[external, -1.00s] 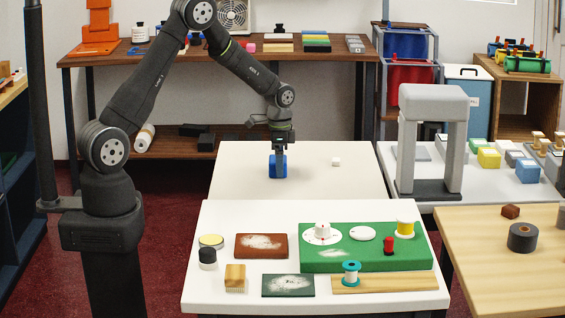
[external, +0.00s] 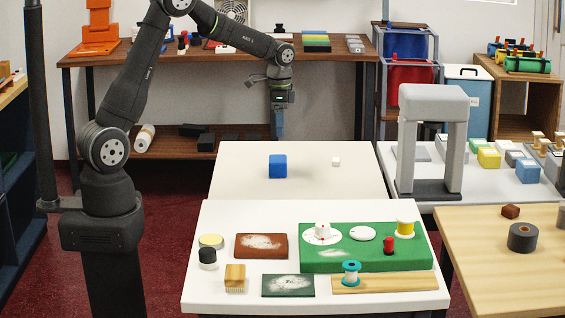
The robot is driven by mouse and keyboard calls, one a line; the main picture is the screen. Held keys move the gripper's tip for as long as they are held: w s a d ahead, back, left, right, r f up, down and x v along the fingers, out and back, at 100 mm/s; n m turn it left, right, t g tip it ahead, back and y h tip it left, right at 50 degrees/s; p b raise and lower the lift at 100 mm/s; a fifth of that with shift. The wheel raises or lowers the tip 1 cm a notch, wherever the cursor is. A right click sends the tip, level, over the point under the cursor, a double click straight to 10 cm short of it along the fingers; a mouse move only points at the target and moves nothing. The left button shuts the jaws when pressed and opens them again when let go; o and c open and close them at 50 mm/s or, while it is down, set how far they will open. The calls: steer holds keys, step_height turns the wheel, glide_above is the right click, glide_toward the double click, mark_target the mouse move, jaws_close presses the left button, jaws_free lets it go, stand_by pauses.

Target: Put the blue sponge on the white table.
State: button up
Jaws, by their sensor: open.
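The blue sponge (external: 277,166) is a small blue block resting on the rear white table (external: 240,182), left of its middle. My gripper (external: 278,128) is open and empty. It points down above the sponge, clear of it by a visible gap. A second white table (external: 205,290) stands in front of the rear one and carries several items. I cannot see the far side of the sponge.
A grey arch-shaped stand (external: 433,100) rises to the right. On the front table are a green board (external: 350,260) with spools and a brown pad (external: 261,246). The rear table is otherwise clear.

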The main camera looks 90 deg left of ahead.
stand_by(0.3)
steer(key=n+h, duration=0.4)
steer(key=n, duration=1.4)
glide_toward(278, 158)
steer(key=x, duration=1.1)
steer(key=shift+f, duration=0.15)
steer(key=c, duration=1.1)
steer(key=shift+c, duration=0.2)
